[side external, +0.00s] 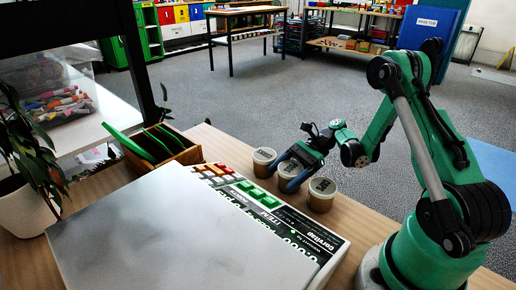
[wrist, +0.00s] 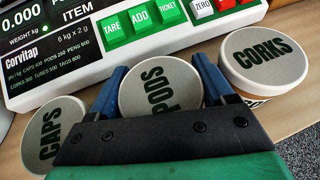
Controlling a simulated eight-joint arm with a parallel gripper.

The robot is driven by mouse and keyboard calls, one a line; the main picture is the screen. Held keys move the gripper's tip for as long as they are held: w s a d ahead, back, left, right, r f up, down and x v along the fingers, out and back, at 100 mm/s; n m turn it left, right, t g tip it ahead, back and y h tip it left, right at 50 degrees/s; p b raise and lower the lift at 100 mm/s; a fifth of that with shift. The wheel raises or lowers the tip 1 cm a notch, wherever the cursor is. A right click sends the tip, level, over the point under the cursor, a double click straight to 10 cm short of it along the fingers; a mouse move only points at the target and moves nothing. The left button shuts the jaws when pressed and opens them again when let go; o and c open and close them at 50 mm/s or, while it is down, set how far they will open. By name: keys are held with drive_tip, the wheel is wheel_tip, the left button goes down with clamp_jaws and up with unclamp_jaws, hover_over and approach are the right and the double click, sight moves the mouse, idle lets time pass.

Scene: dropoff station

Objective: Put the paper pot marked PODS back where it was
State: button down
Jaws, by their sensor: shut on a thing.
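The paper pot marked PODS (wrist: 160,86) has a pale round lid with dark letters. In the wrist view it sits between the two blue fingers of my gripper (wrist: 160,74), which is shut on it. I cannot tell whether the PODS pot touches the table.
The weighing scale (side external: 152,232), with a large metal plate and green keys, stands along the row of pots. A wooden box (side external: 178,146) with green items is behind it. The CORKS pot (side external: 264,161) and CAPS pot (side external: 321,196) stand close on either side of my gripper.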

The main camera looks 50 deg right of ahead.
sight(286, 170)
drive_tip(key=shift+f, duration=0.1)
unclamp_jaws()
wheel_tip(286, 170, up, 20)
idle(0.6)
